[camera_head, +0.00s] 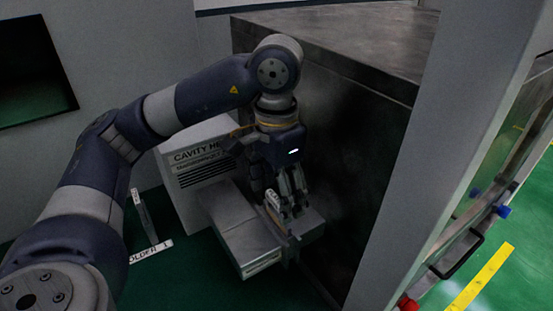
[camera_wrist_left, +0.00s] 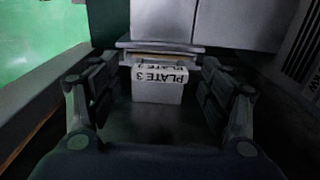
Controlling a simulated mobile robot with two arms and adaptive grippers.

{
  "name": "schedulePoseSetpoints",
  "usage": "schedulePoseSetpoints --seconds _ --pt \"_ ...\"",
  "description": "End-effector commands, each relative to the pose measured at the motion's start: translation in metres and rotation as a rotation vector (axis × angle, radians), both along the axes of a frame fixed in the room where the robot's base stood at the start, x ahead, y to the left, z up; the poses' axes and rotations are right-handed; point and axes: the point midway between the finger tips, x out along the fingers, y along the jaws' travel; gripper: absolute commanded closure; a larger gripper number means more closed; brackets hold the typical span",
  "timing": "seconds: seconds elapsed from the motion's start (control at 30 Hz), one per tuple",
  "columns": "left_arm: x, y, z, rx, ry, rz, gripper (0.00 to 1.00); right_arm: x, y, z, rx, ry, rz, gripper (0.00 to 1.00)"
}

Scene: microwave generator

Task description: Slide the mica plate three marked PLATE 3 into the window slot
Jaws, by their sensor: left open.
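My left gripper (camera_head: 287,203) points down in front of the dark metal cabinet, over a grey block at its side. In the left wrist view the open fingers (camera_wrist_left: 160,100) stand on either side of a white tag marked PLATE 3 (camera_wrist_left: 160,75), which reads upside down. The tag sits between the fingers with a gap on both sides. A second, partly hidden tag (camera_wrist_left: 167,67) shows just behind it. In the head view a small white tag (camera_head: 274,200) shows beside the fingers. I cannot make out the window slot. My right gripper is out of view.
A grey box labelled CAVITY HE... (camera_head: 190,165) stands left of the gripper, with a grey slab (camera_head: 240,225) in front. The dark cabinet (camera_head: 345,130) rises close behind and right. A label ending OLDER 1 (camera_head: 150,252) lies lower left. A grey post (camera_head: 420,150) stands at right.

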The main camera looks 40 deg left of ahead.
Motion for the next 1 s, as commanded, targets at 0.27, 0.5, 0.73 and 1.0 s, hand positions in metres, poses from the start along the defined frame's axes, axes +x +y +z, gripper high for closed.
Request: schedulePoseSetpoints --seconds 0.27,0.5,0.73,1.0 --pt "0.001 0.000 0.033 0.001 -0.004 0.001 0.28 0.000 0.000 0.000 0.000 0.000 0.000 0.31" --pt "0.001 0.000 0.059 0.001 -0.004 0.001 0.28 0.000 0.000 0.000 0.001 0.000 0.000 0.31" --pt "0.000 0.000 0.075 0.000 -0.001 0.001 0.28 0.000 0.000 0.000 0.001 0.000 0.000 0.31" --pt "0.000 0.000 0.080 0.000 0.001 0.001 0.28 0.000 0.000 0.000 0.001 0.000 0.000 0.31"
